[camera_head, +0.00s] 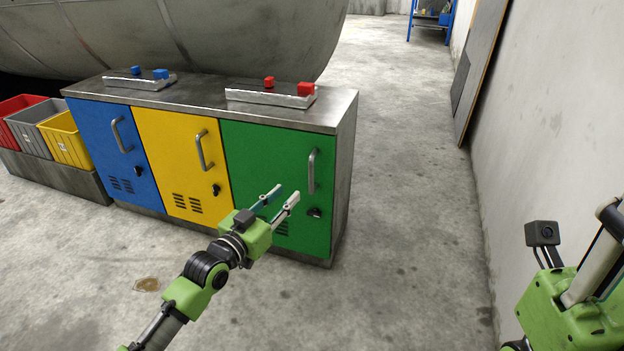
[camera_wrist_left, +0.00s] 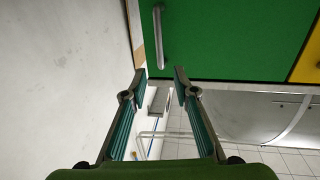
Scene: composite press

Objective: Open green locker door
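The green locker door (camera_head: 270,165) is the rightmost of the three doors and looks shut. Its upright metal handle (camera_head: 312,172) is near its right edge, with a dark lock (camera_head: 315,212) below. My left gripper (camera_head: 287,192) is open and empty in front of the door, left of the handle in the head view. In the left wrist view, the handle (camera_wrist_left: 158,40) lies just beyond the gap between the open fingertips (camera_wrist_left: 160,73); I see no contact. My right gripper (camera_head: 575,300) is partly cut off at the lower right, and its fingers are not clear.
A blue door (camera_head: 100,140) and a yellow door (camera_head: 180,150) stand left of the green one. Colored crates stand at the far left. The floor right of the cabinet is clear up to the wall (camera_head: 560,120).

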